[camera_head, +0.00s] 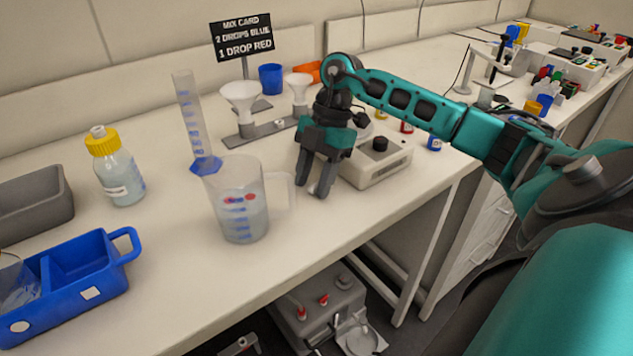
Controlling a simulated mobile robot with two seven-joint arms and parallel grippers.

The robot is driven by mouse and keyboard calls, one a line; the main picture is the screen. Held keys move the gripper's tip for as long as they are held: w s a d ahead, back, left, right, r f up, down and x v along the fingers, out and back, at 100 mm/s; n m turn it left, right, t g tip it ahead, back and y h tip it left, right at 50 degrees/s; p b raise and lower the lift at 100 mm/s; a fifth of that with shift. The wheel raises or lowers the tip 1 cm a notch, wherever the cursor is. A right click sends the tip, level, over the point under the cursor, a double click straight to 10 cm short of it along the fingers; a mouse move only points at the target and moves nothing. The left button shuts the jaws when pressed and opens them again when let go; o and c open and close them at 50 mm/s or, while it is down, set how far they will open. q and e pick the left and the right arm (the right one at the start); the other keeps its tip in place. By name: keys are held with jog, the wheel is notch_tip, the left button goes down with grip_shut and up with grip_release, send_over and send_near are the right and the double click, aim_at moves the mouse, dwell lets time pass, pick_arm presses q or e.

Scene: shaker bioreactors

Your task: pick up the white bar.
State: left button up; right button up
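My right gripper (311,190) points down at the bench, in front of the stirrer and just right of the beaker handle. Its two dark fingers stand apart with a gap between them, so it looks open. A small pale piece, likely the white bar (313,188), shows at the fingertips near the bench top. It is partly hidden by the right-hand finger, and whether the fingers touch it is too small to tell. My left gripper is not in view.
A clear beaker (240,212) stands close left of the gripper, and a grey stirrer (378,163) close behind right. The front bench top (180,300) is clear.

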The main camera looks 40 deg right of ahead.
aim_at(314, 185)
grip_shut()
dwell(0.4)
jog(key=shift+r, duration=0.15)
notch_tip(314, 185, up, 20)
jog(key=p, duration=0.3)
